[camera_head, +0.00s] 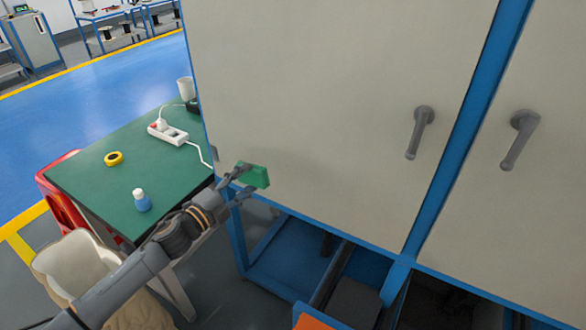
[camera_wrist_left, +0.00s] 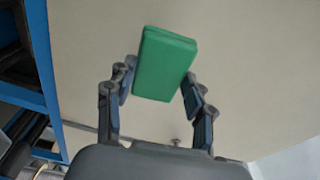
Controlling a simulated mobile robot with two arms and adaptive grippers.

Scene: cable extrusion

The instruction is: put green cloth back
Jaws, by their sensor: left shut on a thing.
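The green cloth (camera_head: 254,175) is a folded, block-like piece held in front of the lower left part of a beige cabinet panel. My left gripper (camera_head: 238,180) is shut on it. In the left wrist view the green cloth (camera_wrist_left: 165,64) sits between the two fingers of my left gripper (camera_wrist_left: 160,88), its far end sticking out past the fingertips toward the panel. I cannot tell whether the cloth touches the panel. My right gripper is not in view.
The beige cabinet (camera_head: 330,110) with blue frame and grey handles (camera_head: 420,132) fills the right. A green table (camera_head: 110,190) at left carries a power strip (camera_head: 168,132), yellow tape (camera_head: 114,158), a blue bottle (camera_head: 142,203) and a white cup (camera_head: 186,89). A bin (camera_head: 75,262) stands in front.

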